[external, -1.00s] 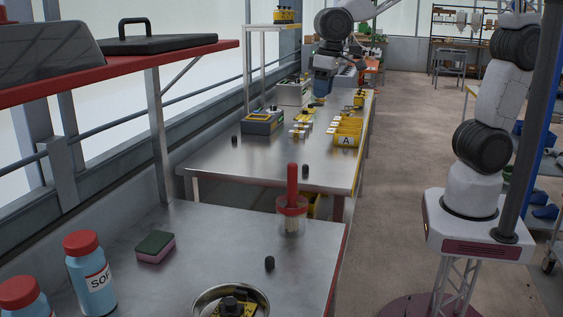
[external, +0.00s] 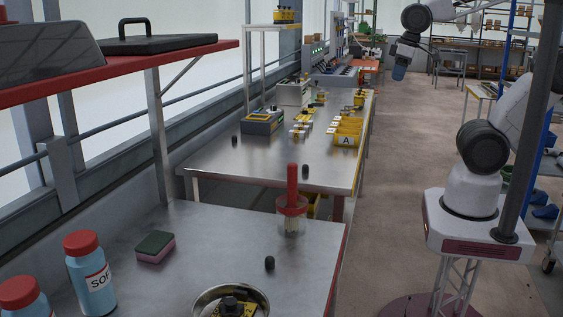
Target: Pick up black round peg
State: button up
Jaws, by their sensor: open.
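Three small black pegs stand out in the external view. One (external: 270,263) is on the near metal table beside a steel bowl. One (external: 305,169) is near the front edge of the farther bench, and one (external: 236,141) is at that bench's left side. They look like short dark cylinders; their exact shapes are too small to tell. My gripper (external: 399,73) is at the upper right, over the aisle right of the farther bench and well apart from all three pegs. It is open, and I see nothing held; its fingers are small in the picture.
The steel bowl (external: 197,304) holds a yellow and black part. A red-handled brush in a clear cup (external: 292,210), a sponge (external: 156,247) and blue bottles (external: 90,273) stand nearby. Yellow bins (external: 346,141) and a yellow-grey device (external: 262,122) occupy the farther bench. Its front is mostly clear.

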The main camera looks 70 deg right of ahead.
jog(key=shift+s+d+f, duration=0.1)
jog(key=shift+s+d, duration=0.05)
jog(key=shift+s, duration=0.2)
jog(key=shift+o, duration=0.6)
jog(key=n+g, duration=0.3)
jog(key=n, duration=0.2)
send_over(305, 165)
jog(key=f, duration=2)
jog(key=shift+s+d+f, duration=0.1)
jog(key=shift+d+f, duration=0.2)
jog(key=shift+f, duration=0.1)
jog(key=shift+a+f, duration=0.15)
jog(key=shift+f, duration=0.1)
jog(key=shift+f, duration=0.1)
